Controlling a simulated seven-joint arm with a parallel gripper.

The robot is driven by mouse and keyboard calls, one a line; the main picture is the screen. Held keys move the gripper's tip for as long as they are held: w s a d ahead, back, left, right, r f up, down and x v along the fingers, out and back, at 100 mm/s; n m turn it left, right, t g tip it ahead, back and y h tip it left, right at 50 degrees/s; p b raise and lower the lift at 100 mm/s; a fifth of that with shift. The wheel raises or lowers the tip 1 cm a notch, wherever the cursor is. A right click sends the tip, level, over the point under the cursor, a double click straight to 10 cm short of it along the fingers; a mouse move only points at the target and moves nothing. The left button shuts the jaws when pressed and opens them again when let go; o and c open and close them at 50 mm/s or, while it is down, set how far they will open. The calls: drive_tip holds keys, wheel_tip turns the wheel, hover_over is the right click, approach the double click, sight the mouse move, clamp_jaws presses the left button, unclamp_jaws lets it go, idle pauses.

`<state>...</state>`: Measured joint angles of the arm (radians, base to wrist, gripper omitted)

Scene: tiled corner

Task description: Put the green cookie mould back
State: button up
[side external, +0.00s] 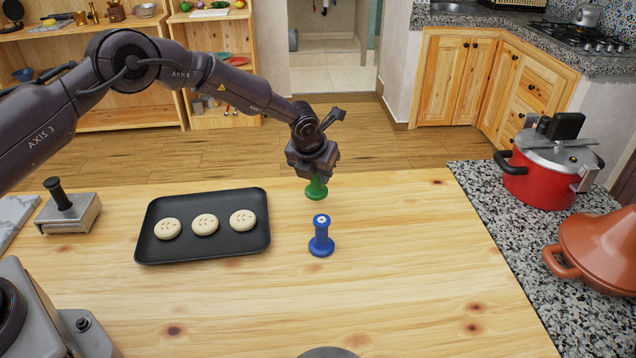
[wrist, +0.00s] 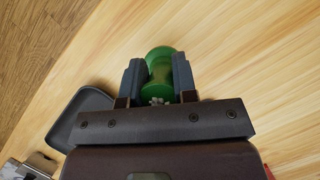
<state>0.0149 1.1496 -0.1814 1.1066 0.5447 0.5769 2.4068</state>
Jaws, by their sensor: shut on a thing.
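The green cookie mould (side external: 316,188) hangs below my gripper (side external: 314,176) in the side view, near the table's far edge. My gripper is shut on it. In the wrist view the green mould (wrist: 160,72) sits between the two fingers of my gripper (wrist: 158,80). A blue cookie mould (side external: 321,238) stands upright on the table in front of the green one. Whether the green mould touches the table is hard to tell.
A black tray (side external: 200,250) with three stamped cookies (side external: 205,225) lies to the left. A metal press with a dark handle (side external: 68,214) stands at far left. A red pressure cooker (side external: 545,185) and a terracotta tagine (side external: 600,250) stand on the granite counter at right. The table's right part is clear.

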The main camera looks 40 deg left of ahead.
sight(318, 183)
drive_tip(key=shift+f, duration=1.55)
drive_tip(key=shift+f, duration=0.15)
drive_tip(key=o, duration=0.8)
